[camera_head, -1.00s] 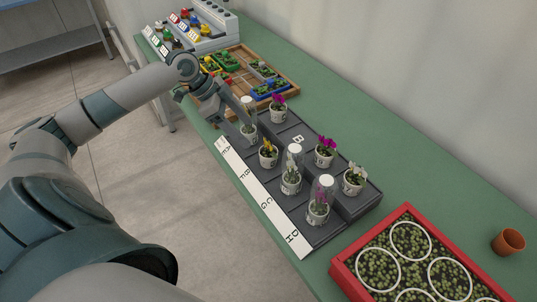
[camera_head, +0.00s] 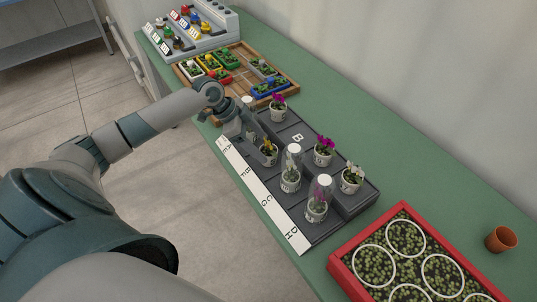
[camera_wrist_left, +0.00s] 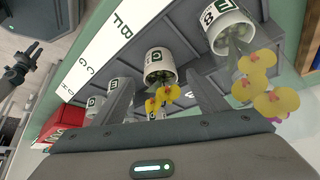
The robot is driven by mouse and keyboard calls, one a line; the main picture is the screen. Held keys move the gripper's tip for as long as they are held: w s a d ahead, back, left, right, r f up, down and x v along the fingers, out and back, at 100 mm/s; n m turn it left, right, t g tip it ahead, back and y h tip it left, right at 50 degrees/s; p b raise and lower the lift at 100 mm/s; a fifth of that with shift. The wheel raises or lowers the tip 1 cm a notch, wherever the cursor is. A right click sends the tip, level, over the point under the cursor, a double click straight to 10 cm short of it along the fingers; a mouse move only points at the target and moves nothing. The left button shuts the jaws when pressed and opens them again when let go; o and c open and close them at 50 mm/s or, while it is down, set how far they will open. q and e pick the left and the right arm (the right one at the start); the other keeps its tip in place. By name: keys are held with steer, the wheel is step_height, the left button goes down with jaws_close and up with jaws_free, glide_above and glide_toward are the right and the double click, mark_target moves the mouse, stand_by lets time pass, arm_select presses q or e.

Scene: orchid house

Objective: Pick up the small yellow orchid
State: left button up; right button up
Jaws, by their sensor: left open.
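The small yellow orchid (camera_head: 269,151) stands upright in a white pot in the front row of the grey stepped stand (camera_head: 327,229). It also shows in the left wrist view, with yellow flowers and a lettered pot (camera_wrist_left: 160,67). My left gripper (camera_head: 259,147) reaches down to it, open. In the wrist view its fingers (camera_wrist_left: 160,84) lie one on each side of the flowers; I cannot tell whether they touch the pot. A second plant with larger yellow flowers (camera_wrist_left: 268,90) is beside it. What looks like my right gripper (camera_wrist_left: 27,63) shows at the left edge, small and dark.
Clear covers stand over neighbouring plants, including a white-topped one (camera_head: 292,168) close by. Magenta orchids (camera_head: 324,146) and a white one (camera_head: 352,176) stand in the back row. A red tray (camera_head: 341,276) and terracotta pot (camera_head: 501,240) are at the right. A wooden tray (camera_head: 290,83) lies behind.

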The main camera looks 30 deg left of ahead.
mark_target(264, 147)
arm_select(q)
steer(key=shift+w+d+f+p, duration=0.2)
steer(key=shift+d+f+p, duration=0.2)
steer(key=shift+p, duration=0.1)
steer(key=p+x, duration=0.1)
steer(key=x, duration=0.2)
steer(key=shift+w+d+f, duration=0.1)
steer(key=shift+w+f, duration=0.05)
steer(key=shift+f, duration=0.3)
steer(key=c, duration=1.2)
steer(key=shift+r, duration=0.1)
step_height(264, 147, up, 9)
steer(key=b, duration=0.2)
steer(key=shift+b, duration=0.3)
steer(key=shift+r, duration=0.45)
